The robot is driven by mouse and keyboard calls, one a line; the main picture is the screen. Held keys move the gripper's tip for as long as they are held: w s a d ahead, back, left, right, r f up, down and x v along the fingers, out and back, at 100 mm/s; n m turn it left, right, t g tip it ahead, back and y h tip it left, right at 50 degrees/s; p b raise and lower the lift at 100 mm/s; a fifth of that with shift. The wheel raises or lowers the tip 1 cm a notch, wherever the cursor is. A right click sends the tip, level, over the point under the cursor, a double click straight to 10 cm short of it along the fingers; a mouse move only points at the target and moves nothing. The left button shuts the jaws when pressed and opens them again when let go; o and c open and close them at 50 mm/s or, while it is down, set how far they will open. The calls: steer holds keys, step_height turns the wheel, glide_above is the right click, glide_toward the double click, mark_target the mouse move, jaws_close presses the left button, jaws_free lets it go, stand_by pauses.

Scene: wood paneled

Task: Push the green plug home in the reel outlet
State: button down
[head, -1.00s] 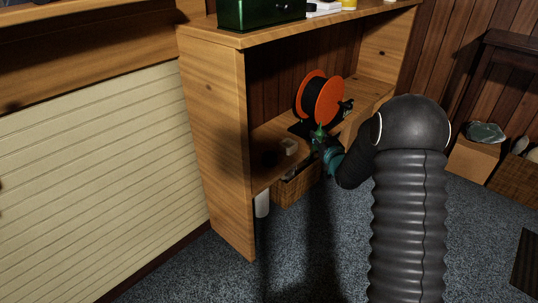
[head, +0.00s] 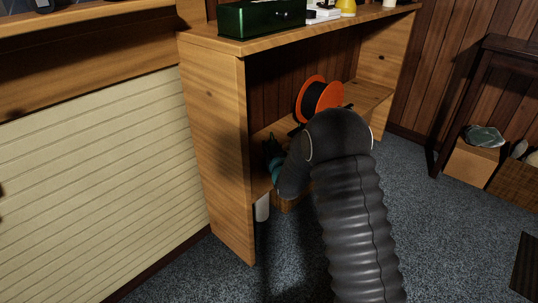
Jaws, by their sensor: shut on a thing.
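The orange-rimmed cable reel (head: 312,95) with a dark drum stands on the lower shelf in the head view. Its lower part and its outlet are hidden behind my arm. My gripper (head: 269,147), dark with a teal part behind it, is at the left end of that shelf, apart from the reel and to its left. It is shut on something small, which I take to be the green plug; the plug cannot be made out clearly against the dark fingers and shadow.
The wooden shelf unit (head: 222,140) has a side panel close left of my gripper and a top board above. A green box (head: 262,17) stands on top. A white cylinder (head: 262,208) is below the shelf. Blue carpet (head: 430,235) is open at the right.

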steer(key=shift+a+f+b, duration=0.2)
steer(key=shift+f+b, duration=0.15)
steer(key=shift+f, duration=1.5)
steer(key=shift+f+b, duration=0.3)
steer(key=shift+b, duration=0.1)
steer(key=c, duration=0.9)
jaws_free()
steer(key=shift+o, duration=0.2)
steer(key=shift+r+p, duration=0.3)
steer(key=shift+p, duration=0.75)
